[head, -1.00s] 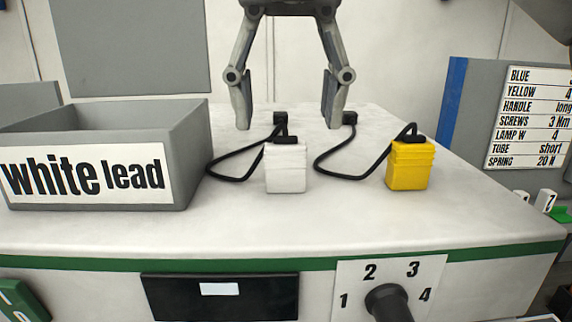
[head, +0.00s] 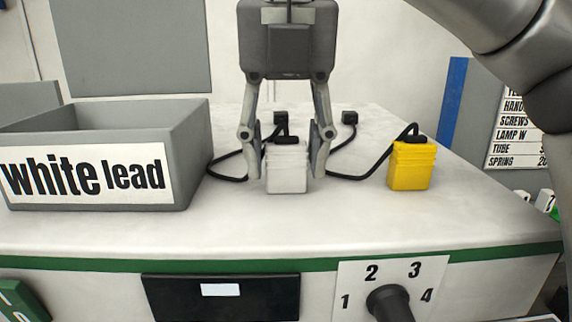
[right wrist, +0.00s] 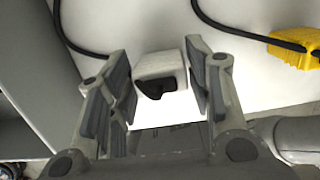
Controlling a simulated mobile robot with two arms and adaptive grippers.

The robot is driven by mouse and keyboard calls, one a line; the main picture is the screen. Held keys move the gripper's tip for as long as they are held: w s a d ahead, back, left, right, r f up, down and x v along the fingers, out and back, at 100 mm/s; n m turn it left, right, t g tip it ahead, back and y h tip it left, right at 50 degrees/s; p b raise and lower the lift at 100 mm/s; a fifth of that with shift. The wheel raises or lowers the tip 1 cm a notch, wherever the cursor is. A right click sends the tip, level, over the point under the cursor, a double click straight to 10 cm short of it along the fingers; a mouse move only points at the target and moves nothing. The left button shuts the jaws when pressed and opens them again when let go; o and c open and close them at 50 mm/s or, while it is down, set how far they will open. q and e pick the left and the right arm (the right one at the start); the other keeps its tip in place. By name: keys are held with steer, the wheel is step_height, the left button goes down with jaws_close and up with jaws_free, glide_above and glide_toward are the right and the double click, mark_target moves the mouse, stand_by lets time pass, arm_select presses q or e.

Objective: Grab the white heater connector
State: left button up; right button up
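The white heater connector (head: 287,170) stands upright on the white worktop, with a black cable at its top. It also shows in the right wrist view (right wrist: 162,72). My right gripper (head: 290,172) has come down over it, with one finger on each side. In the right wrist view my right gripper (right wrist: 165,85) is open, with gaps between the connector and both fingers. My left gripper does not show in either view.
A grey bin labelled "white lead" (head: 190,165) stands at the left of the worktop (head: 330,225). A yellow connector (head: 411,166) with a black cable stands to the right and also shows in the right wrist view (right wrist: 295,45). A black knob (head: 388,303) is on the front panel.

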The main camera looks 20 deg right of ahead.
steer(key=c, duration=0.5)
steer(key=shift+r, duration=0.15)
